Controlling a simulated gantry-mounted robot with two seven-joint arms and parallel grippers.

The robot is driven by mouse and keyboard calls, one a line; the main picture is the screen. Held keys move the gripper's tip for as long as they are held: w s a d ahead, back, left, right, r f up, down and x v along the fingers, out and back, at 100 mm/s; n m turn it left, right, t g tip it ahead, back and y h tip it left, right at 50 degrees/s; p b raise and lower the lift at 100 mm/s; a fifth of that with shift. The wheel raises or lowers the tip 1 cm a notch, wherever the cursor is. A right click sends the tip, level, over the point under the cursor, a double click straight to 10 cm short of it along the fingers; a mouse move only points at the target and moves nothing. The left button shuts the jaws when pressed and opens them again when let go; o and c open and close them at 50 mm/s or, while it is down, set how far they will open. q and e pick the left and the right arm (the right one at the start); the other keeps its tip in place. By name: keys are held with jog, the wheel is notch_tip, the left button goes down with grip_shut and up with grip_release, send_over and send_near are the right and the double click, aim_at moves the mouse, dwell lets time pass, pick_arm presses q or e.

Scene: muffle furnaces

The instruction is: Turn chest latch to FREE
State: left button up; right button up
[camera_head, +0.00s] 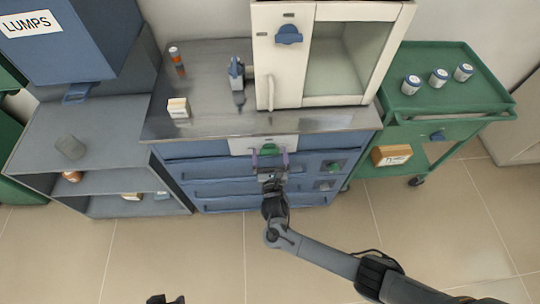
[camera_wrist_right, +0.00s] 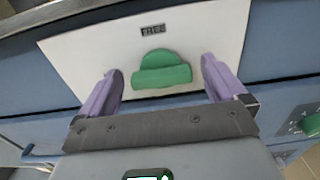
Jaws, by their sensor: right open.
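The green chest latch (camera_wrist_right: 162,72) sits on a white plate (camera_wrist_right: 80,58) with the word FREE above it, in the right wrist view. Its straight bar lies roughly level, slightly tilted, with a rounded part above. In the head view the latch (camera_head: 269,149) is at the top of the blue drawer chest (camera_head: 210,170). My right gripper (camera_wrist_right: 160,66) is open, with one purple finger on each side of the latch and a visible gap to it on both sides. It also shows in the head view (camera_head: 270,158). A dark piece at the bottom edge of the head view may be my left gripper (camera_head: 165,299).
A white furnace (camera_head: 285,75) with a blue knob stands on the chest's metal top. Another green knob (camera_head: 334,167) is on a drawer at right. A green cart (camera_head: 440,105) stands right, grey shelves (camera_head: 85,130) left. The floor in front is clear.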

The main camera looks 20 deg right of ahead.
jog(key=c, duration=1.1)
jog(key=shift+o, duration=0.2)
